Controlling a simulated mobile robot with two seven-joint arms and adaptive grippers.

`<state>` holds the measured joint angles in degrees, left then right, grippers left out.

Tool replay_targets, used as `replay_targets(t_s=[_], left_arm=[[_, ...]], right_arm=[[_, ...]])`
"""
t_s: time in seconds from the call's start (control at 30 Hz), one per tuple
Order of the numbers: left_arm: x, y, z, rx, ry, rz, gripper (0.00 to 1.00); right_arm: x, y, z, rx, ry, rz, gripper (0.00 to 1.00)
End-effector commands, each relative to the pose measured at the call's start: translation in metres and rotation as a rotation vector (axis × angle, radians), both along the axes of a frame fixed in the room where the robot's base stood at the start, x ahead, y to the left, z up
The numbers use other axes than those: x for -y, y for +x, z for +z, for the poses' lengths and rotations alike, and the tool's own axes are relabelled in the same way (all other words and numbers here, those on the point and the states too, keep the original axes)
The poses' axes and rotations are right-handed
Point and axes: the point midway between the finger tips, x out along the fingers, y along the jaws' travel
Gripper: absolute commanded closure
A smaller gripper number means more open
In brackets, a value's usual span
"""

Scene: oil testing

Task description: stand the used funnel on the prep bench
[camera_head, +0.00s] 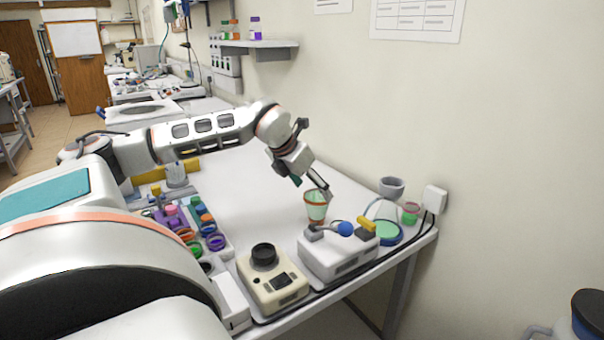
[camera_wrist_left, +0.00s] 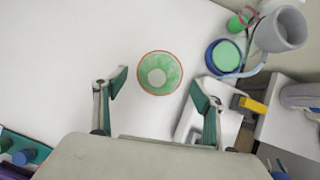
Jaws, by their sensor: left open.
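A green, tapered, cup-shaped vessel with an orange rim, which looks like the used funnel (camera_head: 316,207), stands upright on the white bench (camera_head: 240,185). In the left wrist view the funnel (camera_wrist_left: 160,73) shows from above, with a pale round spot at its bottom. My left gripper (camera_head: 312,189) is open and empty, pointing down at the funnel's rim. In the left wrist view the fingers of the left gripper (camera_wrist_left: 158,82) stand apart on either side of the funnel, with gaps on both sides. How far above it they are is hard to tell. My right gripper is not in view.
A white device (camera_head: 338,262) and a cream device with a black knob (camera_head: 272,280) stand at the front edge. A grey cup (camera_head: 391,187), a green-topped dish (camera_head: 386,233) and a small green cup (camera_head: 411,213) crowd the right end. Colourful caps lie left. The bench's middle is clear.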

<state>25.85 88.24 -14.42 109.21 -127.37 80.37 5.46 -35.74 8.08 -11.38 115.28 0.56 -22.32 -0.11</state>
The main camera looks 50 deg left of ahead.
Motion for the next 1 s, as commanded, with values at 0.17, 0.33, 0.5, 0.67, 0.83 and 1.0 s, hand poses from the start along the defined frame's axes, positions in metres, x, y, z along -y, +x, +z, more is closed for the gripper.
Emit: replay_targets(t_s=[0.17, 0.33, 0.5, 0.67, 0.83, 1.0], left_arm=[[0.0, -0.014, 0.023, -0.001, 0.007, 0.001, 0.3], [0.002, -0.026, 0.043, 0.003, 0.004, 0.001, 0.3], [0.004, -0.035, 0.057, 0.002, 0.001, 0.001, 0.3], [0.005, -0.039, 0.062, 0.0, -0.001, 0.0, 0.3], [0.005, -0.039, 0.062, 0.0, -0.001, 0.0, 0.3], [0.005, -0.039, 0.062, 0.0, -0.001, 0.0, 0.3]], right_arm=[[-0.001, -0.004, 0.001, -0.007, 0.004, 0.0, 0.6], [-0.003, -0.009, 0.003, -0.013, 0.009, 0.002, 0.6], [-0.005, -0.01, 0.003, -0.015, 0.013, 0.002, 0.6], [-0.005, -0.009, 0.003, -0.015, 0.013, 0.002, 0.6], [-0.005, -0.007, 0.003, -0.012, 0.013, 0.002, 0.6], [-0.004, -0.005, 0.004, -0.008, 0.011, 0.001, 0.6]])
